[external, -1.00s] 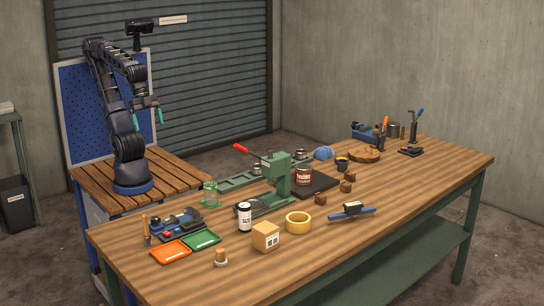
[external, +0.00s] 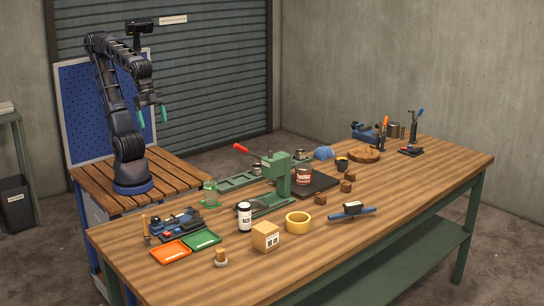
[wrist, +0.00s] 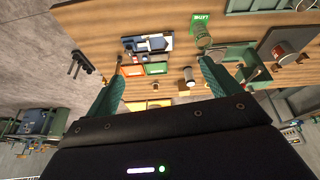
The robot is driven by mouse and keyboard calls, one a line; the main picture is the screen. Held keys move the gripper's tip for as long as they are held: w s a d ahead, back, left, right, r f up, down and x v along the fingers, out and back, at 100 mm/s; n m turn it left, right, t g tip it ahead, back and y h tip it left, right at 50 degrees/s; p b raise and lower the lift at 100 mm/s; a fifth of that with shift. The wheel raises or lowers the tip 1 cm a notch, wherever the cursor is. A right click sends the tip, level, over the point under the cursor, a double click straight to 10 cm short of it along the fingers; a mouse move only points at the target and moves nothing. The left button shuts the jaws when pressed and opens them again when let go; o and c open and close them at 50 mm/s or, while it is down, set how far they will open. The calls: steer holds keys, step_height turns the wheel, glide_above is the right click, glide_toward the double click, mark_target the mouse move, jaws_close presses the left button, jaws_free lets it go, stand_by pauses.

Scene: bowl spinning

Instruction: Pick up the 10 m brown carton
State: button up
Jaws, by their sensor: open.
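The brown carton (external: 265,236) is a small tan box with a white printed label on its front. It stands upright near the front edge of the workbench in the external view, left of the yellow tape roll. I cannot clearly pick it out in the wrist view. My gripper (external: 152,117) is open and empty, with green fingers pointing down. It is high above the slatted stand, well to the left of and behind the carton. The two fingers are spread apart in the wrist view (wrist: 160,62).
Near the carton are a dark bottle with a white label (external: 244,217), the yellow tape roll (external: 298,222), a small wooden knob piece (external: 221,257) and a green tray (external: 201,240). A green press (external: 277,177) stands behind. The bench's front right is mostly clear.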

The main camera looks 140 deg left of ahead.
steer(key=w+a+r+n+g, duration=0.1)
steer(key=w+r+n, duration=0.15)
steer(key=w, duration=0.65)
steer(key=w+a+r+n, duration=0.1)
steer(key=w+n, duration=0.2)
steer(key=w, duration=0.5)
steer(key=n+g, duration=0.3)
steer(key=n, duration=0.9)
glide_above(265, 226)
steer(key=f, duration=2.4)
steer(key=shift+s, duration=0.2)
steer(key=shift+w+a+f, duration=0.1)
steer(key=shift+w+f, duration=0.1)
steer(key=shift+f, duration=0.3)
step_height(265, 226, down, 5)
steer(key=shift+w+d+f, duration=0.1)
steer(key=shift+f, duration=1.3)
steer(key=shift+w+d+f, duration=0.1)
steer(key=shift+f, duration=1.25)
steer(key=c, duration=1.2)
steer(key=shift+o, duration=0.2)
steer(key=shift+r, duration=0.1)
